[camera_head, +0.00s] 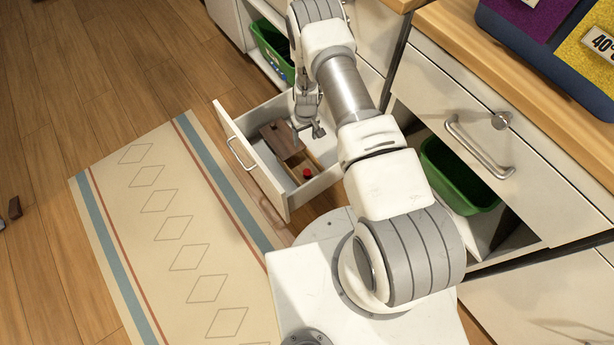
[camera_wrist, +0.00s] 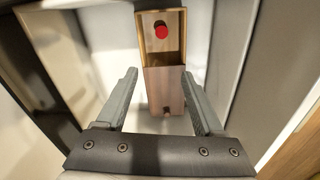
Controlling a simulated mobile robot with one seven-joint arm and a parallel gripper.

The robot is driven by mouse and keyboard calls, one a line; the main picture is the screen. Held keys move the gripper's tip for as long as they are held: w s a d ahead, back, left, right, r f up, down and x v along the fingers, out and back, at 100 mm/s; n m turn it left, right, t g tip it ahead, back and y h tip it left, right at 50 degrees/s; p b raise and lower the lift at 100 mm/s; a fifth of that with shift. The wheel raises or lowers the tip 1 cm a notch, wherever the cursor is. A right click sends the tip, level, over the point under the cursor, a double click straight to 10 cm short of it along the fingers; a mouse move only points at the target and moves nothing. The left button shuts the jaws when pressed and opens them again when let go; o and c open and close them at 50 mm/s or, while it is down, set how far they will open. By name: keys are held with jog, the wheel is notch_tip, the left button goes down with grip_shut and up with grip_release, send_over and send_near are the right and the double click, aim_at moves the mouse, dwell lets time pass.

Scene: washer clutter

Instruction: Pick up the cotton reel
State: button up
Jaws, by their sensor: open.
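A small red item (camera_head: 307,173), which looks like the cotton reel, sits in the open end of a narrow wooden box (camera_head: 282,141) inside the open drawer (camera_head: 273,188). In the wrist view the red reel (camera_wrist: 161,31) shows at the top, within the box's light wooden walls. A brown lid (camera_wrist: 164,85) covers the nearer part of the box, with a small knob at its near end. My gripper (camera_head: 312,131) is over the drawer, beside the lidded end. In the wrist view its open fingers (camera_wrist: 159,74) appear on either side of the lid, apart from the reel.
A green bin (camera_head: 458,176) stands in an open cabinet to the right, and another green bin (camera_head: 272,48) is at the back. A wooden counter (camera_head: 520,75) is at upper right. A patterned rug (camera_head: 170,215) lies left of the drawer.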

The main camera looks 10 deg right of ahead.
send_over(307, 172)
notch_tip(307, 172, down, 5)
notch_tip(307, 172, down, 11)
jog(key=b, duration=0.5)
jog(key=shift+f, duration=0.2)
jog(key=shift+f+b, duration=1.65)
jog(key=shift+f, duration=1.25)
grip_shut()
